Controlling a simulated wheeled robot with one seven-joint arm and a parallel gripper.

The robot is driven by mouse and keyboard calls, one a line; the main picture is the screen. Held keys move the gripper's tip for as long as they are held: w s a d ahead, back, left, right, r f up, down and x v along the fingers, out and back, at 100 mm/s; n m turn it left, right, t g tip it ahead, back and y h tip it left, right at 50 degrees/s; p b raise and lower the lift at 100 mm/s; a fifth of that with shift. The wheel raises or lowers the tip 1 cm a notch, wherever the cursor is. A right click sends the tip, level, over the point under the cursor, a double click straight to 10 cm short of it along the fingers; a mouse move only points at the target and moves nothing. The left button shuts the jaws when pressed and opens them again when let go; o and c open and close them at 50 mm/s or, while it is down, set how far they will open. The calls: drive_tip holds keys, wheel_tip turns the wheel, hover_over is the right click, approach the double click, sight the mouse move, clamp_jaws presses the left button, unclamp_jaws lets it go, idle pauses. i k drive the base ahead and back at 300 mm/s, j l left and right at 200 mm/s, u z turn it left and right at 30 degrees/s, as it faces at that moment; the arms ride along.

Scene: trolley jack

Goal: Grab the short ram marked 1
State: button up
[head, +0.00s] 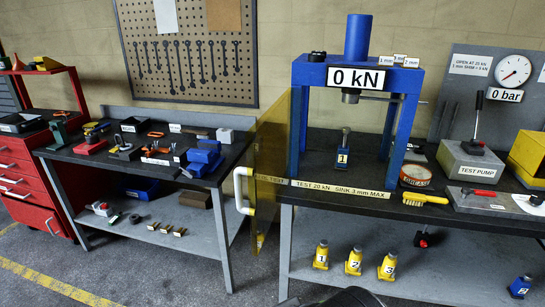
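Two things carry a 1. A small blue ram marked 1 (343,150) stands upright inside the blue press frame (297,120), under the press head. A yellow bottle-shaped ram marked 1 (321,256) stands upright on the grey lower shelf, left of yellow ones marked 2 (354,262) and 3 (388,266). I cannot tell by looks alone which is the short ram. A blue piece with a label (520,287) stands far right on that shelf. My gripper's fingers do not show.
A yellow see-through door with a white handle (241,190) stands open at the press's left. A brush (426,199), a tin (415,176) and a test pump (472,160) crowd the bench's right.

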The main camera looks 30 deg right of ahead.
sight(342, 164)
drive_tip(key=i+j+z, duration=0.2)
drive_tip(key=j+z, duration=0.15)
drive_tip(key=z, duration=0.15)
drive_tip(key=i+j+z, duration=0.1)
drive_tip(key=j+z, duration=0.85)
drive_tip(key=i+l, duration=0.05)
drive_tip(key=l, duration=0.05)
